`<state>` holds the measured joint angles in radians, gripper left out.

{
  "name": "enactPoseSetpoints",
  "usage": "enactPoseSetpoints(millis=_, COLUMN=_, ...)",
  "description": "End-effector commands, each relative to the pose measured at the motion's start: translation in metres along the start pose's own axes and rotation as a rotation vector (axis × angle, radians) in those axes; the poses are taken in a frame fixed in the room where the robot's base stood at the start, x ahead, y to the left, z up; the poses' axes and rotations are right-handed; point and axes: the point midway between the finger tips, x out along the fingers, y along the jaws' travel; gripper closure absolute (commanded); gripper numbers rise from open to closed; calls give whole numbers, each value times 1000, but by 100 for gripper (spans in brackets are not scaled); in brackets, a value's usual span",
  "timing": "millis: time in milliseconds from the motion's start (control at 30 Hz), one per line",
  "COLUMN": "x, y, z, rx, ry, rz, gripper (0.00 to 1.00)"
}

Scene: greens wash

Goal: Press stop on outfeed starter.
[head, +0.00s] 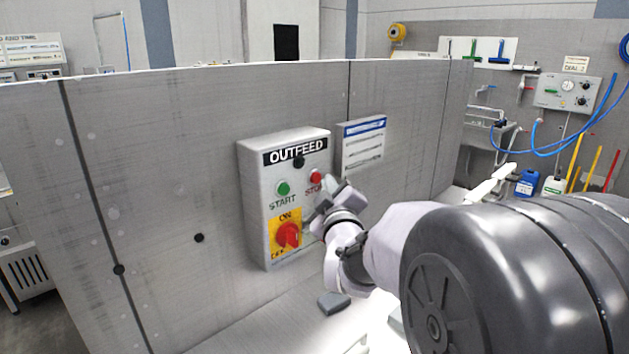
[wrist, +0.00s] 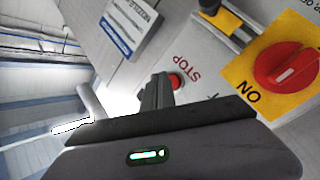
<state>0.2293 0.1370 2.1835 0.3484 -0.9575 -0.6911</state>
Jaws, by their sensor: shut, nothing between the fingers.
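The outfeed starter (head: 256,170) is a grey box on a grey wall panel, labelled OUTFEED. Its red stop button (head: 316,177) is at the upper right, with its STOP label partly hidden by my gripper (head: 323,193). The green start button (head: 283,188) is to its left. In the wrist view the red stop button (wrist: 176,82) shows right beside the tips of my gripper (wrist: 158,88), with the STOP lettering upside down. The fingers are shut and hold nothing. I cannot tell whether they touch the button.
A red rotary switch (head: 288,235) on a yellow plate sits below the buttons; it also shows in the wrist view (wrist: 288,64). A notice (head: 363,144) is on the panel to the right. A small dark grey block (head: 333,303) lies below.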

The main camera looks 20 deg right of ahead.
Motion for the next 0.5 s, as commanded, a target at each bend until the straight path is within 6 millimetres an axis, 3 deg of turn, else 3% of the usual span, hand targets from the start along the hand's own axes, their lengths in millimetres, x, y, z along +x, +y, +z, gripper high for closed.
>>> enactPoseSetpoints(millis=500, x=-34, y=18, z=19, rx=0, ry=0, rz=2, gripper=100)
